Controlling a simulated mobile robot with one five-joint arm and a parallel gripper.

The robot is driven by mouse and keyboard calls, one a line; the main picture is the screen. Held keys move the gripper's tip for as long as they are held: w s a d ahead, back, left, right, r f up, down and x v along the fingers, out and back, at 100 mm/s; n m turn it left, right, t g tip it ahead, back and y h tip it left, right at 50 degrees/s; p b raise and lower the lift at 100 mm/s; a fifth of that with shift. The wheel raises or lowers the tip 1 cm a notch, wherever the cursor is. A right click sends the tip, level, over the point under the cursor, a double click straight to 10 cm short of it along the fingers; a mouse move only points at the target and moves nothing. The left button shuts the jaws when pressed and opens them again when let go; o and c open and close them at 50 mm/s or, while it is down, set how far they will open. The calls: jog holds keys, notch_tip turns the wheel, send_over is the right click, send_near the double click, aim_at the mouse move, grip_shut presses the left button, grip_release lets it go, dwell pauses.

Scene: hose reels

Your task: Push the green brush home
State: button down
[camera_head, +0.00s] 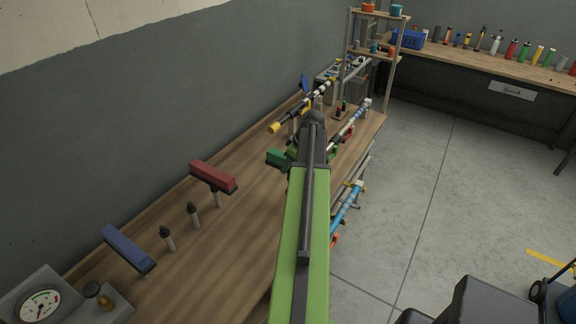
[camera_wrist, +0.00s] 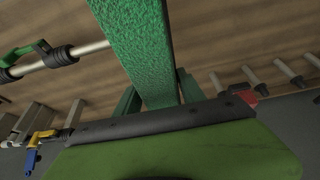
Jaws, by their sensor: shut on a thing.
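The green brush (camera_head: 279,158) shows in the head view as a green block just left of the end of my arm, above the bench. In the wrist view the brush (camera_wrist: 143,45) is a long, rough green bar running from the top edge down between the fingers of my gripper (camera_wrist: 158,98). My gripper is shut on it. In the head view my gripper (camera_head: 302,148) is mostly hidden by my own arm. The hidden side of the brush and whatever it touches cannot be seen.
A red brush (camera_head: 213,177) and a blue brush (camera_head: 128,248) stand on the wooden bench (camera_head: 225,245) along the wall. Two bare pegs (camera_head: 167,237) (camera_head: 193,215) rise between them. A gauge box (camera_head: 40,303) is at lower left. A yellow-tipped rod (camera_head: 300,108) lies beyond my gripper.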

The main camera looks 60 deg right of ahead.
jog(key=c, duration=0.6)
grip_release()
jog(key=shift+s+r+p, duration=0.2)
jog(key=shift+r+p, duration=0.35)
jog(key=shift+p, duration=0.05)
jog(key=p+v, duration=1.5)
jog(key=v, duration=0.1)
jog(key=shift+s+r, duration=0.1)
jog(key=shift+s, duration=0.05)
jog(key=shift+s, duration=0.1)
